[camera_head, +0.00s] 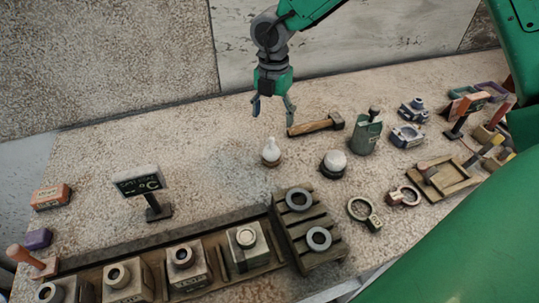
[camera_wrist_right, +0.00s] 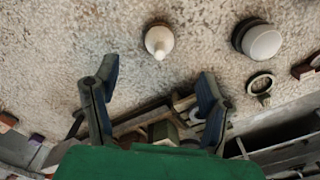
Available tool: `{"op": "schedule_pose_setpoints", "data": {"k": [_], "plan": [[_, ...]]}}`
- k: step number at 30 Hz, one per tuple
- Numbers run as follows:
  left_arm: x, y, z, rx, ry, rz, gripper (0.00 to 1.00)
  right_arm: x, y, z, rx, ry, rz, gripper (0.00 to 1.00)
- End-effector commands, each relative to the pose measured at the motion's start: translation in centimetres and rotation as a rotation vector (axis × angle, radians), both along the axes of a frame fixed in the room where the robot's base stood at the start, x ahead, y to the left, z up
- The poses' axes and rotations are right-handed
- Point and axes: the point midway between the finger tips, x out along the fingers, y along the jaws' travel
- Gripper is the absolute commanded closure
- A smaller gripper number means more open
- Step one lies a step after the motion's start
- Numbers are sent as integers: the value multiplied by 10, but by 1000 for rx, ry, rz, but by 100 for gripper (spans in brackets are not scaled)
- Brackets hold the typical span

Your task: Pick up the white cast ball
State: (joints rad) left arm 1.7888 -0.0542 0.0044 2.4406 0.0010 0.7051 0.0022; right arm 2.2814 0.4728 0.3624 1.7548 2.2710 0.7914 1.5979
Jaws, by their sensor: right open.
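A rounded white cast ball (camera_head: 335,160) sits in a dark round base on the table; it also shows at the upper right of the right wrist view (camera_wrist_right: 262,42). To its left stands a smaller white pear-shaped piece (camera_head: 271,152) with a narrow top, on a small base; it shows at top centre in the right wrist view (camera_wrist_right: 159,41). I cannot tell for certain which one is the named ball. My right gripper (camera_head: 273,111) is open and empty, above the table and behind the pear-shaped piece, touching neither. My left gripper is not in view.
A hammer (camera_head: 315,126) lies just right of my right gripper, beside a green container (camera_head: 366,136). A slatted wooden rack with rings (camera_head: 293,226) and a row of blocks (camera_head: 185,268) stand in front. A small sign (camera_head: 139,182) stands left. The table between is clear.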

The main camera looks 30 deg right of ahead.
Motion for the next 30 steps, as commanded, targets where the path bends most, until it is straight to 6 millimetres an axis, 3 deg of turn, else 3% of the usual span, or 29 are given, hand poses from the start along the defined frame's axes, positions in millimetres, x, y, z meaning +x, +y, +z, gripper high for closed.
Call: {"op": "schedule_pose_setpoints", "data": {"k": [3,9,16,24,30], "plan": [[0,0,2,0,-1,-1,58,-1,2,-25,-4,5,1,34],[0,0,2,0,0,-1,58,0,4,-57,-7,3,1,34],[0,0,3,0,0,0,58,-2,6,-73,-7,3,2,34],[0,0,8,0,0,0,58,-4,8,-113,-3,3,0,34],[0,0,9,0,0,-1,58,-3,8,-120,-2,0,0,34]]}}
